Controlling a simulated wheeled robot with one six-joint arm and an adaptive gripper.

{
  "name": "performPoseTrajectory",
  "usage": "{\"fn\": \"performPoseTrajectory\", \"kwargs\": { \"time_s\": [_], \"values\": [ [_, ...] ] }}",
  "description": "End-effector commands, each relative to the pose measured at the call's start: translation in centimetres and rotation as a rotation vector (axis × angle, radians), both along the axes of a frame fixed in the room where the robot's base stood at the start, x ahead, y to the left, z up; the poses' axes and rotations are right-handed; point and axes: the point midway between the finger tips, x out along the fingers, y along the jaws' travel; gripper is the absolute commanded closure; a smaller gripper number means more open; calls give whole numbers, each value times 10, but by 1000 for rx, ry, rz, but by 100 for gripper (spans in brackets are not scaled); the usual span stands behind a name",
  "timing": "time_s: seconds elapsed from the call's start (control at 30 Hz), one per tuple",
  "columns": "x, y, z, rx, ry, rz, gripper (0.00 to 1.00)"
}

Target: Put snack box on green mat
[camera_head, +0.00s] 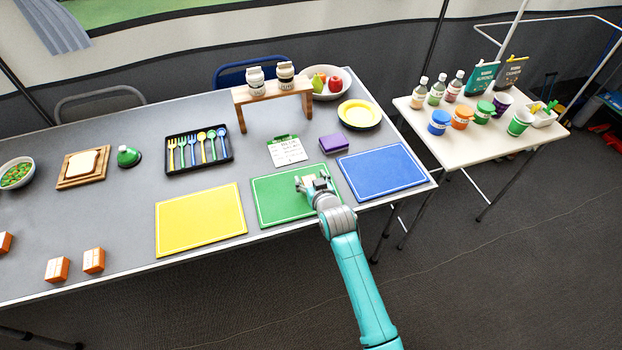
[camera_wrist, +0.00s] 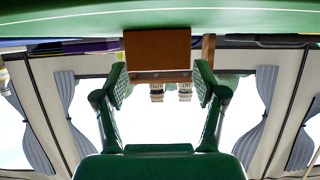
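A brown-orange snack box (camera_wrist: 158,50) shows in the wrist view, its edge meeting the green mat (camera_wrist: 230,20), which appears at the top of that upside-down picture. In the head view the green mat (camera_head: 272,205) lies between the yellow and blue mats. My gripper (camera_head: 316,183) is low over the mat's right part and hides much of the box there. In the wrist view my gripper's fingers (camera_wrist: 160,78) are spread, one on each side of the box's near end, with a small gap at the right finger. Whether the left finger touches is unclear.
A yellow mat (camera_head: 200,220) lies left and a blue mat (camera_head: 380,172) right. Behind are a clipboard (camera_head: 287,151), a purple sponge-like block (camera_head: 334,143) and a black utensil tray (camera_head: 198,150). Several orange boxes (camera_head: 57,269) stand at the left front. Free table lies left of the yellow mat.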

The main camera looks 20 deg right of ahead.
Motion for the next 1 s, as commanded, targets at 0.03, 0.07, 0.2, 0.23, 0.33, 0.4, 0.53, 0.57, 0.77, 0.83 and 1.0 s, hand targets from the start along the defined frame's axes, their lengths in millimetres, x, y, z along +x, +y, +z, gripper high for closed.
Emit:
{"fn": "performPoseTrajectory", "kwargs": {
  "time_s": [0.03, 0.07, 0.2, 0.23, 0.33, 0.4, 0.53, 0.57, 0.77, 0.83, 1.0],
  "values": [
    [-1, 0, -5, 0, 9, 0, 29],
    [-1, 0, -6, 0, 9, 0, 29],
    [-2, 0, -6, 1, 11, 0, 29],
    [-2, 0, -6, 1, 11, 0, 29],
    [-2, 0, 0, 1, 11, 0, 29],
    [-2, 0, 8, 1, 9, 0, 29],
    [-25, 0, 15, 0, 10, 0, 29],
    [-30, 0, 19, 0, 8, 0, 29],
    [-69, 0, 35, 0, 7, 0, 29],
    [-81, 0, 40, 0, 7, 0, 29],
    [-102, 0, 50, 0, 6, 0, 29]
  ]
}}
